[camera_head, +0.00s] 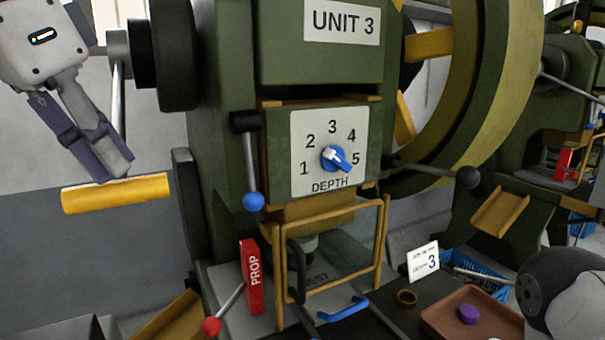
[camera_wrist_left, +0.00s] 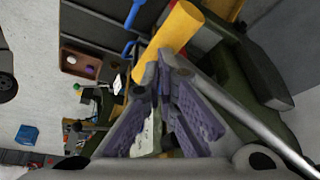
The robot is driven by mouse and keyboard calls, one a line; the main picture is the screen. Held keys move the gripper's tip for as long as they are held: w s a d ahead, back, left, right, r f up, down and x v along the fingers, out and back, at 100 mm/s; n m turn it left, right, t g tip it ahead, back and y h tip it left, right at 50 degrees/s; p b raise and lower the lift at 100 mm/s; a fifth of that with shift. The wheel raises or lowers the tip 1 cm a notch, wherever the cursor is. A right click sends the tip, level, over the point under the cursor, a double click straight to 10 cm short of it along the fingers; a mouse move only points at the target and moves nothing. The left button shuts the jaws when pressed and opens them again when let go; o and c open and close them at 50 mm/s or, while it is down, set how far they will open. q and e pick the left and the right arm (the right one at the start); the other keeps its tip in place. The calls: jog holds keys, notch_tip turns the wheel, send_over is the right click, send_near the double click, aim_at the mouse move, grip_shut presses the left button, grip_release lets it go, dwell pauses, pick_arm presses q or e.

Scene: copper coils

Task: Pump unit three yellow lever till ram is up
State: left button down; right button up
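The yellow lever handle (camera_head: 115,194) is a thick cylinder lying nearly level, left of the green press marked UNIT 3 (camera_head: 341,22). A grey rod (camera_head: 118,105) runs down toward it from a hub. My left gripper (camera_head: 116,174) points down, its tips at the handle's upper edge. In the left wrist view, the handle (camera_wrist_left: 178,38) lies across the tips of the gripper (camera_wrist_left: 160,82), whose purple pads stand apart. Firm contact cannot be told. The ram (camera_head: 303,246) is partly hidden behind a yellow guard frame (camera_head: 383,240).
A blue-knobbed lever (camera_head: 253,201), a black-knobbed lever (camera_head: 467,178) and a red-knobbed lever (camera_head: 211,326) stick out from the press. A red PROP block (camera_head: 250,277) stands by the guard. A brown tray (camera_head: 440,318) lies at lower right. The floor left of the press looks clear.

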pick_arm(q)
jog(key=shift+r, duration=0.1)
dwell(0.4)
notch_tip(320, 180, up, 7)
dwell(0.5)
